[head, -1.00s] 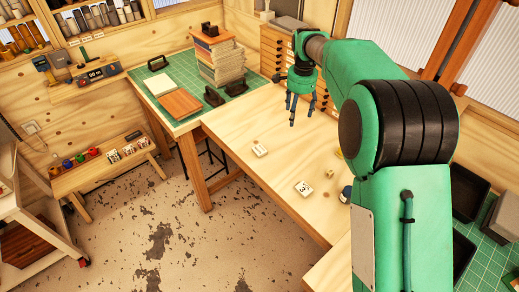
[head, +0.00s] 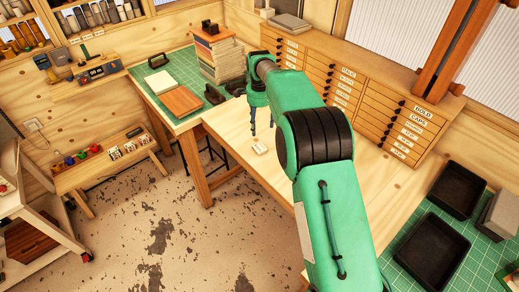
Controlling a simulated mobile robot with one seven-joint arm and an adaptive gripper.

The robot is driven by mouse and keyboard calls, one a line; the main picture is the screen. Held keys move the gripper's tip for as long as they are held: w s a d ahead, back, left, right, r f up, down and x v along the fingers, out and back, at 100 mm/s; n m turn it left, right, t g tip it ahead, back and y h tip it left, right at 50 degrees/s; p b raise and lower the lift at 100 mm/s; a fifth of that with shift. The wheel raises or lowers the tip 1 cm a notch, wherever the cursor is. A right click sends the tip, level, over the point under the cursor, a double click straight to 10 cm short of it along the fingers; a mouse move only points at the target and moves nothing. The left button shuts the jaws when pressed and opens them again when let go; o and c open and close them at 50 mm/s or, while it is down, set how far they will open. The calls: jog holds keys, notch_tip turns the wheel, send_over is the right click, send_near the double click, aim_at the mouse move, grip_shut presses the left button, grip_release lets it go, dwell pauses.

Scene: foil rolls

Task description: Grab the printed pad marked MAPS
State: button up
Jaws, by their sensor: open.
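My gripper (head: 262,126) is at the far end of my green arm, over the left end of the wooden worktop (head: 222,120). Its dark fingers point down, apart and empty. A small pale block (head: 259,148) lies on the worktop just below and in front of the gripper, apart from it. Any marking on it is too small to read. I cannot make out the word MAPS anywhere in the head view. My arm hides much of the worktop's middle.
A green cutting mat (head: 188,62) at the back left holds a tall stack of books and paper (head: 222,58). Labelled drawers (head: 345,85) line the back. Black trays (head: 432,248) lie at the right. A low bench (head: 100,172) with small coloured items stands at the left.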

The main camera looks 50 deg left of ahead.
jog(key=shift+f, duration=0.15)
send_over(260, 147)
jog(key=shift+s+f, duration=0.15)
jog(key=shift+f, duration=4)
jog(key=shift+f, duration=0.1)
jog(key=shift+f, duration=2.5)
jog(key=shift+c, duration=0.2)
jog(key=c, duration=1)
